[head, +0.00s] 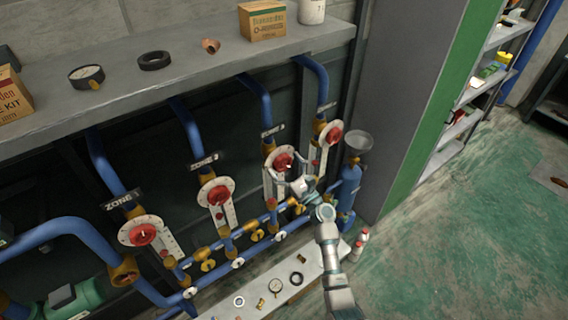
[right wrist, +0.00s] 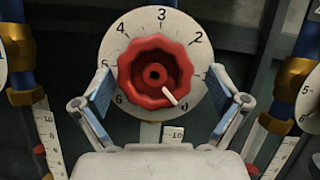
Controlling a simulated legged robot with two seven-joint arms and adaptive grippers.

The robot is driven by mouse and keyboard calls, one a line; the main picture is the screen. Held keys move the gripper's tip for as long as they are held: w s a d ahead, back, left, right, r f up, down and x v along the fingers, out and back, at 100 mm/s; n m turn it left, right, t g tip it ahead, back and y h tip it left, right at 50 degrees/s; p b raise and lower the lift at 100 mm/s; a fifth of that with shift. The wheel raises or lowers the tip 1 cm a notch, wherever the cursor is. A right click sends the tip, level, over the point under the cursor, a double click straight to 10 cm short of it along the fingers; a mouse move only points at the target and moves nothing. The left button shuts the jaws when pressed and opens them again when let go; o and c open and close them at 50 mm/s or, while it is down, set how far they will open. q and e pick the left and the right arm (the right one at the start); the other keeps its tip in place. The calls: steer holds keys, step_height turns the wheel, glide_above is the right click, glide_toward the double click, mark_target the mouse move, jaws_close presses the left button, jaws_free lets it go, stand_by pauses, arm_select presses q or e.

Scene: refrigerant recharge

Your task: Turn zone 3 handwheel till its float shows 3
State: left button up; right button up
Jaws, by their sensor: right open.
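The zone 3 handwheel (head: 283,161) is a red knob on a round white dial, third from the left along the pipe panel. In the right wrist view the scalloped red wheel (right wrist: 146,57) fills the middle, ringed by the dial (right wrist: 178,24) with numbers. Its white pointer (right wrist: 172,97) points to the lower right, near the 0. My right gripper (head: 287,173) is open in front of the wheel. In the wrist view its blue-padded fingers (right wrist: 160,80) stand either side of the wheel, apparently apart from it. Only the top of the gauge scale (right wrist: 173,133) shows; its float is hidden. My left gripper is not in view.
Similar handwheels for zone 1 (head: 143,234), zone 2 (head: 218,194) and the far-right zone (head: 333,135) flank it. A blue cylinder (head: 348,188) stands close right of my arm. A low bench (head: 260,283) with small fittings lies below. A grey shelf (head: 215,65) overhangs the panel.

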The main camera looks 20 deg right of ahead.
steer(key=shift+s+a, duration=0.1)
steer(key=shift+a, duration=0.05)
steer(key=c, duration=0.6)
steer(key=shift+a+r, duration=0.1)
steer(key=shift+a, duration=0.05)
steer(key=c, duration=0.5)
steer(key=shift+c, duration=0.2)
